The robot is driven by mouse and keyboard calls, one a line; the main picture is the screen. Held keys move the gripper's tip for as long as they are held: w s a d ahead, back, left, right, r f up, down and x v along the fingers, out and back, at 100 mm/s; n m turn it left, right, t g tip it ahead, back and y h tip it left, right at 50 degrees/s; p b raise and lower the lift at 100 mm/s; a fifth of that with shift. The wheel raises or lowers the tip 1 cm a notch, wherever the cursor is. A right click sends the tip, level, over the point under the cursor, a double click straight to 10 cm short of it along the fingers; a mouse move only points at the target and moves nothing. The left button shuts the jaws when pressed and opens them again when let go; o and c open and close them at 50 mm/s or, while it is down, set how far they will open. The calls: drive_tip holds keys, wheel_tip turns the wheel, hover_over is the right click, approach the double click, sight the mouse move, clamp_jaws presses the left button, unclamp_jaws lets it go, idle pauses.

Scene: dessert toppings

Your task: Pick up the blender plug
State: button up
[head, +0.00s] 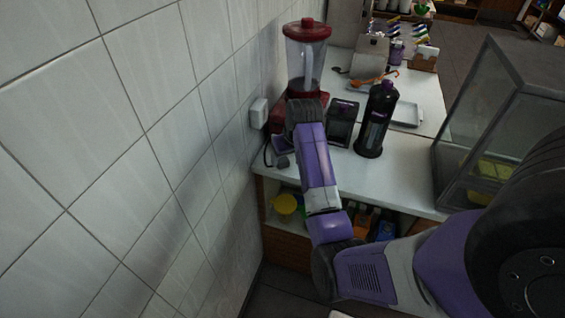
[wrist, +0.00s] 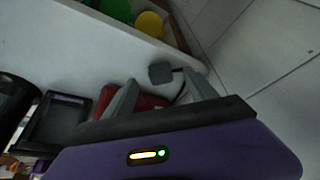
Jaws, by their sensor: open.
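The blender plug (head: 283,161) is a small dark grey block lying on the white counter near its front left corner, by the tiled wall. In the wrist view, the plug (wrist: 160,72) shows just beyond and between the fingertips of my gripper (wrist: 160,79), with a dark cord leaving it to the right. My gripper is open and nothing is held. In the head view my forearm and wrist hide most of the gripper. The blender (head: 305,57), with a clear jar and red lid, stands behind my wrist; its red base is partly hidden.
A white wall socket (head: 259,112) is on the tiled wall left of the blender. A black bottle (head: 377,122) and a dark box (head: 342,122) stand to the right. A glass case (head: 500,125) is further right. Below the counter is an open shelf with a yellow item (head: 286,204).

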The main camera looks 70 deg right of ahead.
sight(284, 164)
drive_tip(key=shift+p+x, duration=0.45)
drive_tip(key=shift+x, duration=2.05)
clamp_jaws()
